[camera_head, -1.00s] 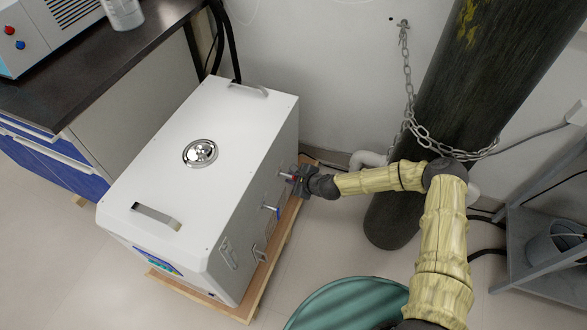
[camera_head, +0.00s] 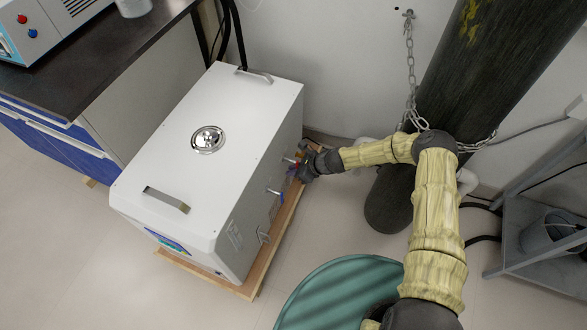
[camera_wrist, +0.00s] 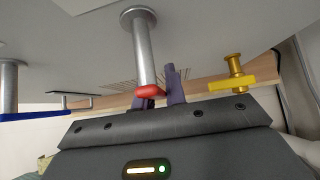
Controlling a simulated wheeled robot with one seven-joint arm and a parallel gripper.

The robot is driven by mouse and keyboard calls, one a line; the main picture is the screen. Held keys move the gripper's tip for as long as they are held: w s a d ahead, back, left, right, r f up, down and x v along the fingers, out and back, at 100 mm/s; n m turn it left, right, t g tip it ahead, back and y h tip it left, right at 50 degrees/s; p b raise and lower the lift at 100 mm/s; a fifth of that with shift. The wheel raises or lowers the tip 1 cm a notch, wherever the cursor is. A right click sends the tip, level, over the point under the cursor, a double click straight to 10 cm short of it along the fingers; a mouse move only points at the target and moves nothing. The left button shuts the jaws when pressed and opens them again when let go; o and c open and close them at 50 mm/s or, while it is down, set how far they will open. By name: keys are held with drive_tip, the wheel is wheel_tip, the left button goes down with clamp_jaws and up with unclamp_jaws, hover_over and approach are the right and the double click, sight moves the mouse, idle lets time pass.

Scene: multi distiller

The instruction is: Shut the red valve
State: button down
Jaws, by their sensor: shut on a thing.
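The red valve is a short red lever on a silver pipe on the right side of a white box (camera_head: 205,135). In the wrist view the red lever (camera_wrist: 150,91) sits at the lower end of its pipe (camera_wrist: 143,45), between my dark fingers. My gripper (camera_wrist: 158,88) is shut on the red lever. In the head view my gripper (camera_head: 304,165) is at the far end of the box's right side and hides most of the red valve.
A blue valve (camera_head: 275,192) is nearer along the same side, and a yellow valve (camera_wrist: 233,82) shows in the wrist view. The box stands on a wooden pallet (camera_head: 262,275). A dark cylinder (camera_head: 495,65), chained to the wall, and a green drum (camera_head: 325,290) are close to my arm.

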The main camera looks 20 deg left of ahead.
drive_tip(key=shift+f, duration=0.1)
drive_tip(key=c, duration=1.4)
unclamp_jaws()
drive_tip(key=shift+c, duration=0.2)
wheel_tip(320, 180, up, 10)
drive_tip(key=p, duration=0.3)
